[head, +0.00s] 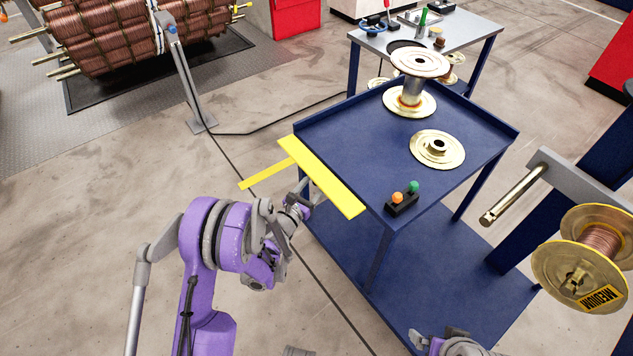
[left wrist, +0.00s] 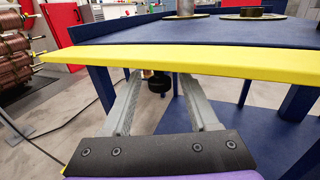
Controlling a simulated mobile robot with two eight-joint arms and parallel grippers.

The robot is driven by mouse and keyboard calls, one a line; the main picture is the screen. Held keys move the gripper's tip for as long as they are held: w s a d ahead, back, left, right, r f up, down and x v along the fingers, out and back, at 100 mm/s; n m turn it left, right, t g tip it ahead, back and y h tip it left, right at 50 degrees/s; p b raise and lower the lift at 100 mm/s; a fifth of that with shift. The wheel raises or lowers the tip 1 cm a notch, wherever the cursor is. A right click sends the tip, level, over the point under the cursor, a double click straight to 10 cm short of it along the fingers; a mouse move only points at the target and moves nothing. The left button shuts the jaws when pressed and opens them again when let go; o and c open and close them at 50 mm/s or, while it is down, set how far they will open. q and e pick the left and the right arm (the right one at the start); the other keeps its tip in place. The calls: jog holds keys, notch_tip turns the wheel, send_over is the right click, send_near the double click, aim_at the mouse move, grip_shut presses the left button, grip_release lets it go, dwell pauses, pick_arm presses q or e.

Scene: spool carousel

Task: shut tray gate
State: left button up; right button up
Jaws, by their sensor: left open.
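The yellow tray gate (head: 322,176) runs along the left edge of the blue cart's top tray (head: 345,140). It appears to sit slightly outside that edge, and I cannot tell its exact angle. In the left wrist view the gate (left wrist: 190,62) crosses above my finger tips. My left gripper (head: 303,194) is open and empty, close beside and below the gate's outer side; its fingers (left wrist: 160,95) point towards the cart. I cannot tell whether they touch the gate. Part of my right arm's end (head: 447,342) shows at the bottom edge; its fingers are unclear.
A narrow yellow strip (head: 265,174) extends left from the gate. The tray holds an upright spool (head: 411,90), a flat flanged disc (head: 437,150) and a button box (head: 402,204). A spool marked MEDIUM (head: 590,255) hangs at right. Floor left of the cart is mostly clear.

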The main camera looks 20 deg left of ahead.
pick_arm(q)
grip_shut()
